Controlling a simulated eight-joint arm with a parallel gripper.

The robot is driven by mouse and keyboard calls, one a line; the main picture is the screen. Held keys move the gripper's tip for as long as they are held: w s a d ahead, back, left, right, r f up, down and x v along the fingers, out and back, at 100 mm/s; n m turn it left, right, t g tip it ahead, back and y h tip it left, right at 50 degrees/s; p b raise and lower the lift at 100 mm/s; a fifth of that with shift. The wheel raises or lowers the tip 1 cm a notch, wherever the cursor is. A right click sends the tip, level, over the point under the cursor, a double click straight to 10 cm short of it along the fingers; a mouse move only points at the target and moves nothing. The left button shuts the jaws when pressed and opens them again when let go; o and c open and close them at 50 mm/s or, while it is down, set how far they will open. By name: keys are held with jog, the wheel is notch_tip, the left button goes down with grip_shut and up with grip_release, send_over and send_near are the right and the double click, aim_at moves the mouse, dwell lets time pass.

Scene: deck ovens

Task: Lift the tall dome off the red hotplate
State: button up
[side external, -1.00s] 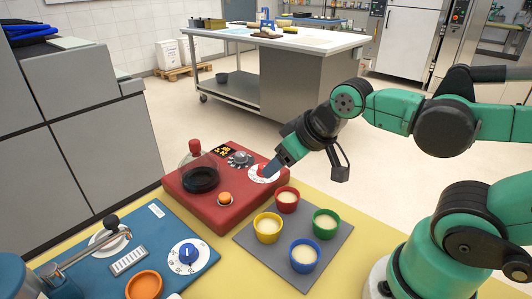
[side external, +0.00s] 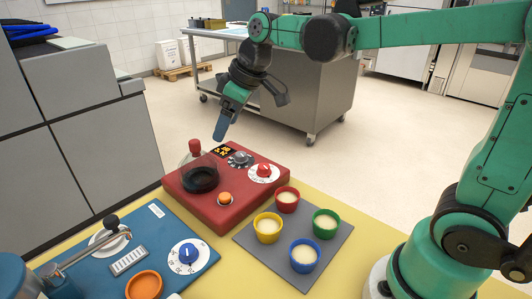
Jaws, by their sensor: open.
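The red hotplate (side external: 222,212) sits on the yellow table top. A see-through dome (side external: 198,162) with a red knob (side external: 195,146) shows at its back left, around or just behind the dark round plate (side external: 200,180); its clear wall is hard to make out. My gripper (side external: 219,134) points down, above the back of the hotplate and a little right of the red knob. It is open, holds nothing and appears apart from the dome. The gap between its fingers is hidden from this side.
The hotplate also bears a black dial (side external: 240,159), a red-and-white dial (side external: 264,171) and an orange button (side external: 225,198). A grey mat (side external: 322,262) with several filled cups lies to the right. A blue panel (side external: 200,255) with a lever (side external: 95,247) stands front left.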

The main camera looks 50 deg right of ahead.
aim_at(195, 141)
jog(key=w+n, duration=0.1)
jog(key=w, duration=0.1)
jog(key=w+n, duration=0.1)
jog(key=w+f+g+y, duration=0.1)
jog(key=w, duration=0.1)
jog(key=shift+w+a+f+n, duration=0.1)
jog(key=shift+w+a+n, duration=0.2)
jog(key=shift+w+n, duration=0.1)
jog(key=shift+w+a+f+n, duration=0.1)
jog(key=shift+w+f+n, duration=0.3)
jog(key=shift+w, duration=0.1)
jog(key=shift+x, duration=2.7)
jog(key=shift+s+a, duration=0.1)
grip_shut()
